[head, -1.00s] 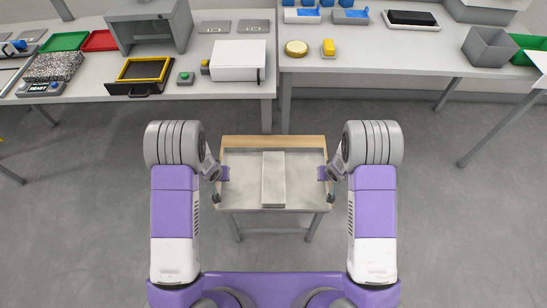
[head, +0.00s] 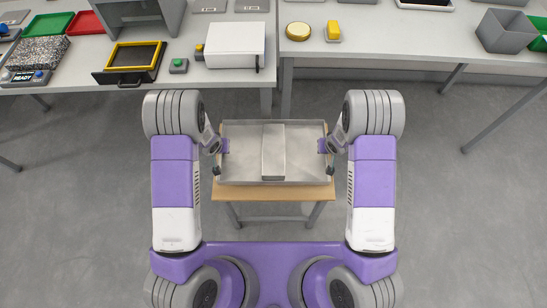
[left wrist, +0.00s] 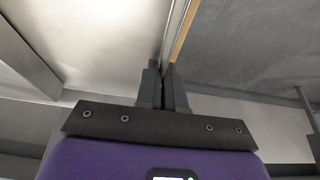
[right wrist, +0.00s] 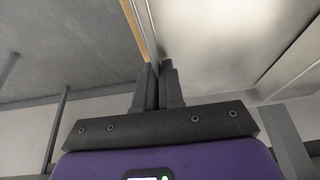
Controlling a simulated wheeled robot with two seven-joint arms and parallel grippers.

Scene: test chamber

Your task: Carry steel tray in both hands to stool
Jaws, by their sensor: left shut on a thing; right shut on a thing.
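The steel tray (head: 240,172) is level over the wooden-topped stool (head: 272,193) in the head view. A pale grey block (head: 273,150) lies in its middle. My left gripper (head: 221,146) is shut on the tray's left wall, and my right gripper (head: 325,146) is shut on its right wall. A strip of stool wood shows beyond the tray's near edge. I cannot tell whether the tray touches the stool; the tray hides most of its top.
Bare floor lies on both sides of my arms.

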